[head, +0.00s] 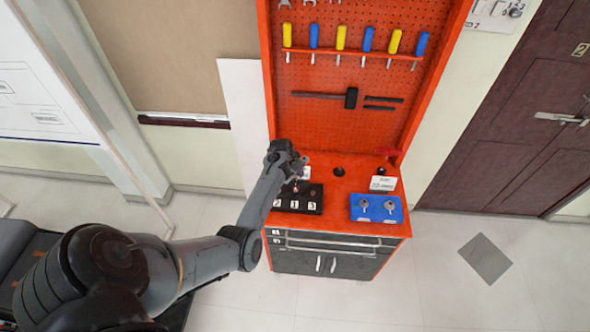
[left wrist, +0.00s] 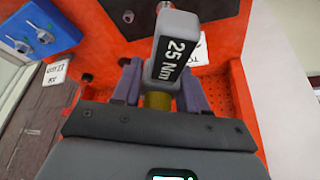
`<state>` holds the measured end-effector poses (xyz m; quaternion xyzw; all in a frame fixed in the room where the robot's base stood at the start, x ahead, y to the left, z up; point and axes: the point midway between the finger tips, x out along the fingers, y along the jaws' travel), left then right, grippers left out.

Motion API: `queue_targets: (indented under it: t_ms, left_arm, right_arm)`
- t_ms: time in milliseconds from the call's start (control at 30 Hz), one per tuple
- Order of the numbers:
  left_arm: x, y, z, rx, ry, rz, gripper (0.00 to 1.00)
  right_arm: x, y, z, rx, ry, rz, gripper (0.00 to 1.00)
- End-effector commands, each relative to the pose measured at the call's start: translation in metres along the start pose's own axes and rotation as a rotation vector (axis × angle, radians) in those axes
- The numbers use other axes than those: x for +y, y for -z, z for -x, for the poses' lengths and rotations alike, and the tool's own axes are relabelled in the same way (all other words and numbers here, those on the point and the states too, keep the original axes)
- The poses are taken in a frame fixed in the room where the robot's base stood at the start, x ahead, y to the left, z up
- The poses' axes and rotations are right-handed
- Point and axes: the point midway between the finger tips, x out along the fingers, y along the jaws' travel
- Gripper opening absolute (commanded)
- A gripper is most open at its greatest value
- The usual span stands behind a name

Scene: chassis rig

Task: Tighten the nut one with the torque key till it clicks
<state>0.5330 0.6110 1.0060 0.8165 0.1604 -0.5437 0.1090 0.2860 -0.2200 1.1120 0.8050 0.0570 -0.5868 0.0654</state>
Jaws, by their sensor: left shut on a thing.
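My left gripper (head: 290,165) is over the back of a black block (head: 287,209) with numbered white labels, on the orange bench. In the left wrist view the gripper (left wrist: 160,92) is shut on a grey torque key (left wrist: 170,55) marked 25 Nm, gripped at a yellowish section between the two fingers. In the head view the key is too small to make out at the gripper. Nut one cannot be told apart on the block, and whether the key touches it cannot be seen. My right gripper is not in view.
A blue holder (head: 376,208) with two grey pieces stands on the bench's right; it also shows in the left wrist view (left wrist: 40,27). A white card (head: 383,183) stands behind it. The orange pegboard (head: 330,125) with several tools rises at the back.

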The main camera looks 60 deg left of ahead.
Motion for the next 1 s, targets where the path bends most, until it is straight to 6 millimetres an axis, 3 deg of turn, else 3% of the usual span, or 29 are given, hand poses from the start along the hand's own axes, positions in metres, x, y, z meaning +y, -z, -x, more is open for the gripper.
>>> queue_targets:
  t_ms: [400, 1000]
  left_arm:
    - [-0.006, 0.002, 0.0, -0.001, -0.242, -0.58, 0.0]
    - [-0.006, 0.003, -0.001, -0.002, -0.345, -0.829, 0.0]
  right_arm:
    - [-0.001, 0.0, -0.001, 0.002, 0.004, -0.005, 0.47]
    - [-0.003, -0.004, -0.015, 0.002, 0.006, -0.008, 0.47]
